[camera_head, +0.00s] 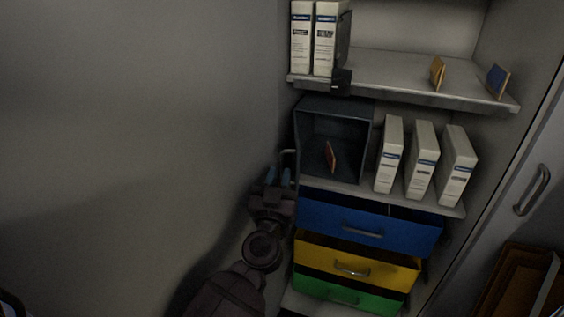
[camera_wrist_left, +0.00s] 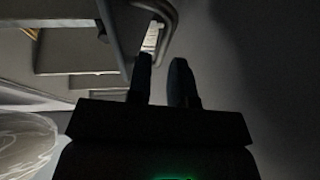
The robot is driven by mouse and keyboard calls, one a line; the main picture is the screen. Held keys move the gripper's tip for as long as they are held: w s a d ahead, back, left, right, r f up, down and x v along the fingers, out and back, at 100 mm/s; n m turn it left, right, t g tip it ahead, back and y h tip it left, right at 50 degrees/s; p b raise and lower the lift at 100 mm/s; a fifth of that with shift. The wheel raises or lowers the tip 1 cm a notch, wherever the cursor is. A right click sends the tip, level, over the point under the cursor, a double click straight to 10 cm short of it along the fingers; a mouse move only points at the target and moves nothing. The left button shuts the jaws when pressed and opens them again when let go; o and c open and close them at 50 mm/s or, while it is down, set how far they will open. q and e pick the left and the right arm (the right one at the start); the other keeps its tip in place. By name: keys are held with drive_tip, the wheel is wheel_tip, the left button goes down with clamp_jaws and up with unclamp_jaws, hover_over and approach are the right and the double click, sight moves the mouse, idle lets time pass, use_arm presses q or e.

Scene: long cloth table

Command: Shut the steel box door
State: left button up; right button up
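The dark steel box (camera_head: 356,112) stands on the middle shelf with its front open. A small reddish-brown item (camera_head: 331,157) is inside it. Its door seems to be swung out at the left, nearly edge-on and hard to make out, with a metal handle (camera_head: 289,153) at that side. In the left wrist view the curved handle (camera_wrist_left: 166,12) lies just beyond the fingertips. My left gripper (camera_head: 278,176) is below the handle, fingers apart and empty; its two dark fingers (camera_wrist_left: 160,70) show a gap. My right gripper is out of view.
White binders (camera_head: 422,160) stand right of the box. Blue (camera_head: 335,219), yellow (camera_head: 335,258) and green (camera_head: 330,288) drawers are below. The upper shelf (camera_head: 400,80) holds more binders. A bare wall (camera_head: 130,120) is at the left. A cabinet door with a handle (camera_head: 533,190) is at the right.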

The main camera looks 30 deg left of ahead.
sight(282, 165)
use_arm(q)
drive_tip(key=shift+x, duration=1.95)
clamp_jaws()
